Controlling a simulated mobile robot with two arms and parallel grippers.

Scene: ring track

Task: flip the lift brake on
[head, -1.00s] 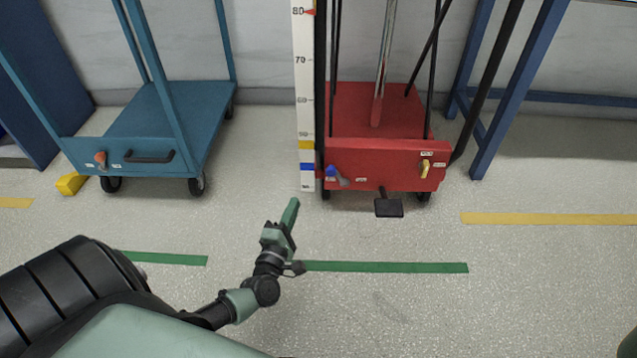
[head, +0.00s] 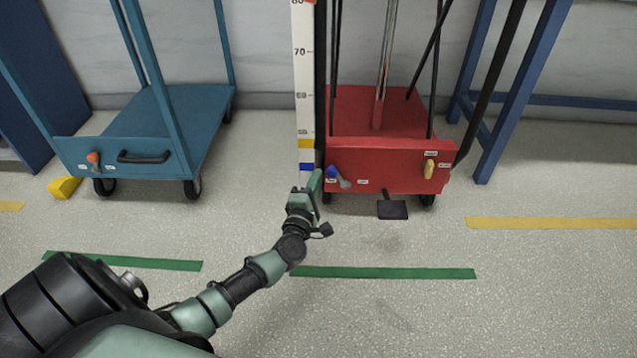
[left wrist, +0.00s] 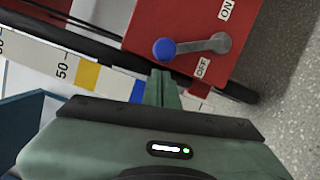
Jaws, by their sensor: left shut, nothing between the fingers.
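The red lift (head: 385,155) stands at the back wall. On the left of its front panel is a lever with a blue knob (head: 332,171) and a grey pivot. The left wrist view shows the blue knob (left wrist: 164,49) too, with an OFF label (left wrist: 202,67) and an ON label (left wrist: 226,10). The lever leans to the OFF side. A yellow handle (head: 429,169) is on the panel's right; its labels are too small to read. My left gripper (head: 317,179) is shut and empty, just left of the blue knob, seemingly apart from it. My right gripper is out of view.
A white scale post (head: 304,100) rises just left of the lift. A black pedal (head: 392,209) sticks out below the panel. A teal cart (head: 165,110) with an orange-knobbed lever (head: 93,158) stands left. A blue table leg (head: 520,90) is right. The floor in front is clear.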

